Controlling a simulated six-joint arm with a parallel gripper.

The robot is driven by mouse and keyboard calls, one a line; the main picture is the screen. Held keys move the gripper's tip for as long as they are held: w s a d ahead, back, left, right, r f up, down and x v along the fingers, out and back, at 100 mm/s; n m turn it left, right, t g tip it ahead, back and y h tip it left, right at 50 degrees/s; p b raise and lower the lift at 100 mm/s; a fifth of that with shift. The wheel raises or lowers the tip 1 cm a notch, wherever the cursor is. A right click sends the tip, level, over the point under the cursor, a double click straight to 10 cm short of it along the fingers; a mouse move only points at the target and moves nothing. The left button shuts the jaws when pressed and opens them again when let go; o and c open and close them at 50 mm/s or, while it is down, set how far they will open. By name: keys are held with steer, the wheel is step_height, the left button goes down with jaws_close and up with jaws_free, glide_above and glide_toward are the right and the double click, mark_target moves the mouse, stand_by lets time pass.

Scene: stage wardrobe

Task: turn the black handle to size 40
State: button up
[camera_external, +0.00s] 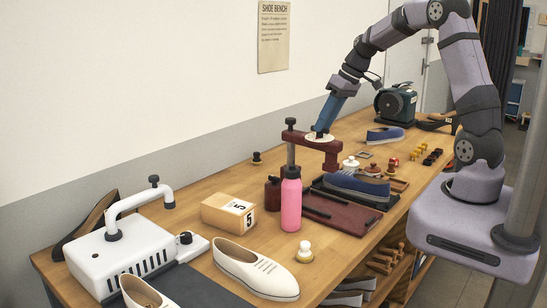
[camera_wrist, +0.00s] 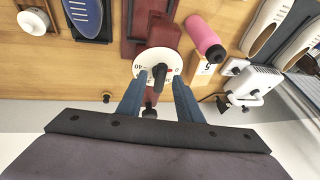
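The round white dial (camera_wrist: 144,60) sits on top of a dark red stand (camera_external: 331,152), marked with small figures; "40" reads at its left edge in the wrist view. The black handle (camera_wrist: 160,74) stands at the dial's middle and points roughly toward the bottom of the wrist view. My gripper (camera_wrist: 159,82) has its blue fingers spread on either side of the handle, apart from it, with nothing held. In the external view my gripper (camera_external: 321,131) is low over the dial (camera_external: 314,139) and hides most of the handle.
A pink bottle (camera_external: 291,204) and a dark red bottle stand near the stand's front. A blue shoe (camera_external: 352,186) on a dark block lies to its right. A white machine (camera_external: 120,262) and white shoes (camera_external: 256,270) are at front left. Bare wood (camera_external: 240,180) lies left of the stand.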

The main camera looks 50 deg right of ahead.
steer(key=shift+c, duration=0.5)
jaws_close()
